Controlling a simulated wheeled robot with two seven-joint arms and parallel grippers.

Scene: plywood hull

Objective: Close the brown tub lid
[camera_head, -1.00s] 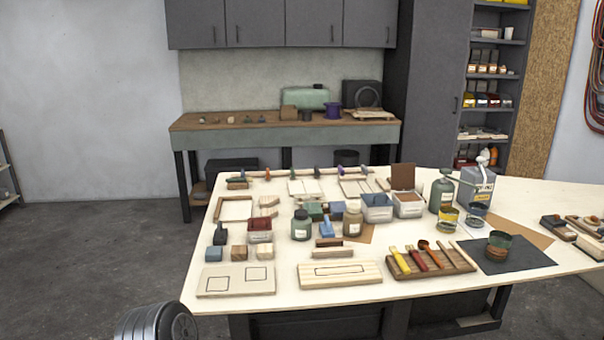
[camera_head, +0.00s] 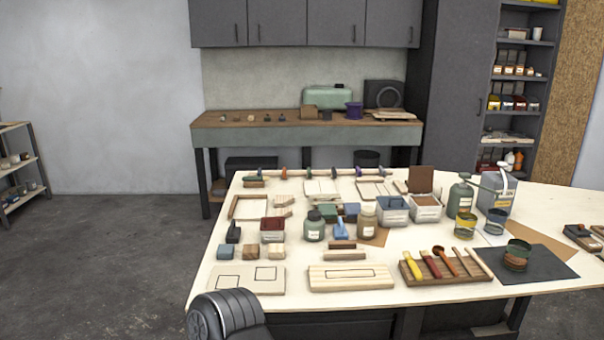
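The brown tub (camera_head: 425,209) is a pale box with brown contents, standing toward the back right of the table's middle. Its brown lid (camera_head: 420,180) stands upright, open, at the tub's back edge. A part of my own arm shows at the bottom left, in front of the table's near edge. Neither of my grippers is in the picture.
A blue-lidded tub (camera_head: 393,210) stands just left of the brown tub. A green bottle (camera_head: 460,195) and a grey can (camera_head: 497,192) stand to its right. A tool tray (camera_head: 445,268) lies in front. Yellow (camera_head: 465,226) and blue cups stand front right. Small blocks and jars crowd the left.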

